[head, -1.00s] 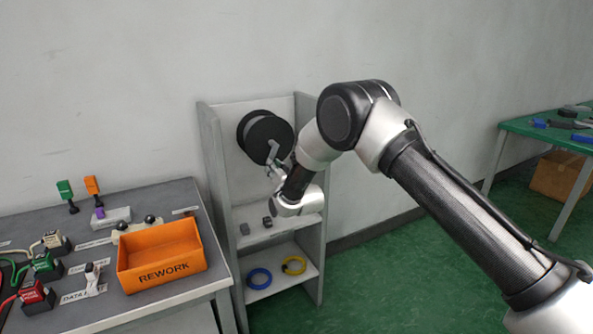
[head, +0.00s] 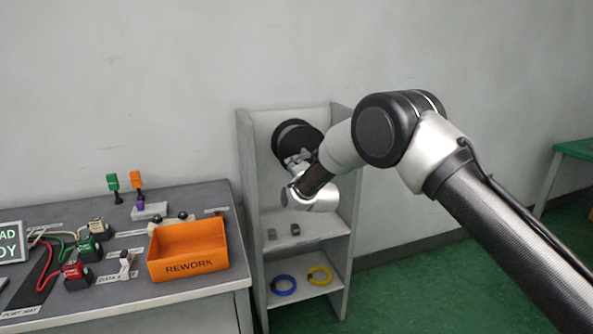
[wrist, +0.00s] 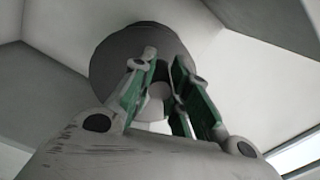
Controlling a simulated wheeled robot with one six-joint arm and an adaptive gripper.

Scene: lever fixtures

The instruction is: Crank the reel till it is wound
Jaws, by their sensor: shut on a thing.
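The dark reel (head: 312,135) is mounted upright in the upper bay of a grey shelf unit. In the wrist view its round dark face (wrist: 112,62) fills the upper middle. My gripper (head: 297,160) is in front of the lower part of the reel. In the wrist view its green-padded fingers (wrist: 163,80) are closed around the crank handle (wrist: 157,92), a grey round piece seen between them. The fingers and my wrist hide much of the handle and the crank arm.
The grey shelf unit (head: 245,165) has side walls close around the reel. Lower shelves hold small dark blocks (head: 294,229), a blue ring (head: 283,285) and a yellow ring (head: 319,276). A workbench with an orange REWORK bin (head: 187,268) stands left. Green floor (head: 420,280) is open on the right.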

